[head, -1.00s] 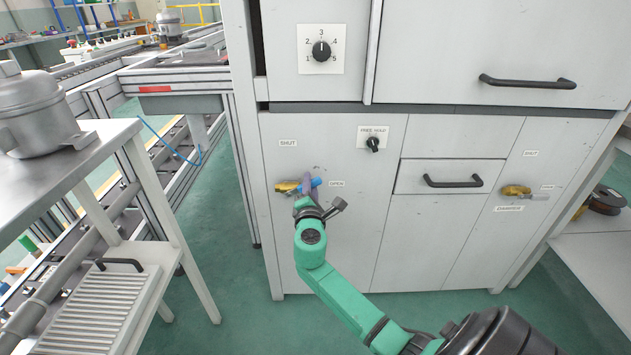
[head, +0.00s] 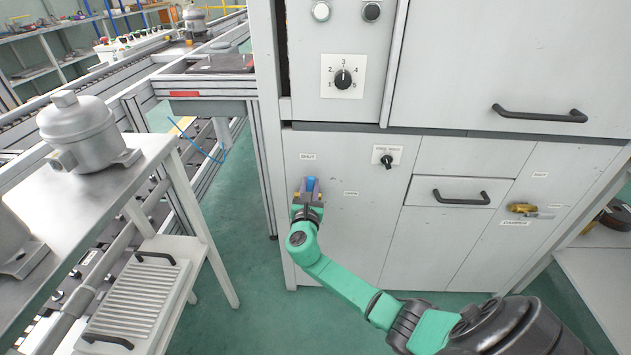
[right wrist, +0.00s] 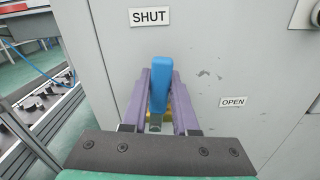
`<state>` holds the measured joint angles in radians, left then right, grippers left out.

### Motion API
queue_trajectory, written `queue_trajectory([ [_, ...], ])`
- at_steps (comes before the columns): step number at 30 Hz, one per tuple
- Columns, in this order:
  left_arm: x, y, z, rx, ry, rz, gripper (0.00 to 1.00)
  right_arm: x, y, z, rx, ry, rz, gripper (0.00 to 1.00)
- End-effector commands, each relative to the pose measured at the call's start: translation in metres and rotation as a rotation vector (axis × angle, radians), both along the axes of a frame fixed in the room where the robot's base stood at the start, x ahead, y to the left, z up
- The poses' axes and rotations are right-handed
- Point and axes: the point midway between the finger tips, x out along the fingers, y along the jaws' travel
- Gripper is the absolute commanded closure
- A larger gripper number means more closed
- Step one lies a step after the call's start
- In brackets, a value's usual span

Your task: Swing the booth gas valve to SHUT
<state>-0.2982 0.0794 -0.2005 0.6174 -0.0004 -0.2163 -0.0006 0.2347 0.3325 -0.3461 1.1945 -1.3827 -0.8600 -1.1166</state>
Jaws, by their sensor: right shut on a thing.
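The booth gas valve has a blue lever handle (head: 311,185), which also shows in the right wrist view (right wrist: 159,92). The handle stands upright, pointing up toward the SHUT label (head: 307,156) (right wrist: 150,17). The OPEN label (head: 351,193) (right wrist: 233,101) is to its right. My right gripper (head: 309,190) is shut on the blue handle, its two purple fingers (right wrist: 160,100) on either side of it. Only a bit of the brass valve body shows between the fingers; the rest is hidden. My left gripper is not in view.
A second brass valve (head: 523,208) labelled DAMPER is at the cabinet's right. A black selector knob (head: 387,161) and a drawer handle (head: 461,197) are to the right of my gripper. A metal table (head: 120,165) with grey compressors stands at the left.

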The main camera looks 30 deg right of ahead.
Motion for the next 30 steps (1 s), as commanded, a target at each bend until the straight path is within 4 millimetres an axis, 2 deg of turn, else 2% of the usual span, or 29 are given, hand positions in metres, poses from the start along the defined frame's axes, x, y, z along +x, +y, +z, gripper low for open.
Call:
queue_trajectory([
  [9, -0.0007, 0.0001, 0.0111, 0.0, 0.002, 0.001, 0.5, 0.005, 0.0079, -0.001, -0.101, 0.083, 0.002, 1.0],
  [25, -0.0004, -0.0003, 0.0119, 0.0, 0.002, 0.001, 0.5, 0.006, 0.0098, -0.0023, -0.124, 0.1, 0.004, 1.0],
  [26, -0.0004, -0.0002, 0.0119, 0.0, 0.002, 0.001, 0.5, 0.006, 0.0098, -0.0023, -0.124, 0.1, 0.004, 0.65],
  [27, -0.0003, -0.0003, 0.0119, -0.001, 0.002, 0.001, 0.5, 0.006, 0.0097, -0.0024, -0.123, 0.099, 0.004, 0.5],
  [28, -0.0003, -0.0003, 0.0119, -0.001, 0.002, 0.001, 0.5, 0.006, 0.0095, -0.0022, -0.123, 0.099, 0.004, 0.43],
  [30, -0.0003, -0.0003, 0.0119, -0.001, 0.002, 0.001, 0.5, 0.0062, 0.0093, -0.0017, -0.123, 0.098, 0.002, 0.43],
])
